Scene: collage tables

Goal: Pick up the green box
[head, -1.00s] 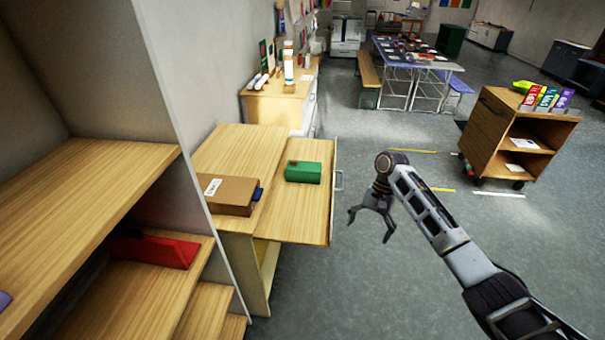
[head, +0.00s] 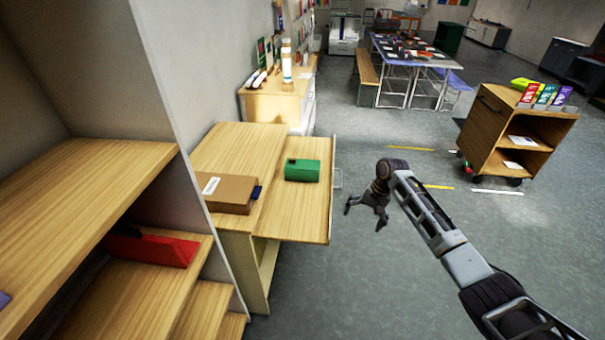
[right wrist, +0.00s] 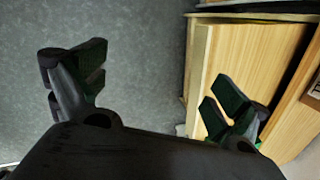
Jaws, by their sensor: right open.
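The green box (head: 302,171) lies on the light wood pull-out surface (head: 292,216) of the cabinet, in the head view. My right gripper (head: 364,219) is to the right of that surface, apart from the box, over the grey floor. It is open and empty, fingers pointing down. In the right wrist view the open fingers (right wrist: 160,95) show, with the wood surface (right wrist: 245,70) on the right. The green box cannot be made out in the wrist view. My left gripper is not in view.
A brown cardboard box (head: 230,194) lies left of the green box. Shelves with a red object (head: 152,248) stand at left. A wooden cart (head: 515,134) stands at right. Floor between is clear.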

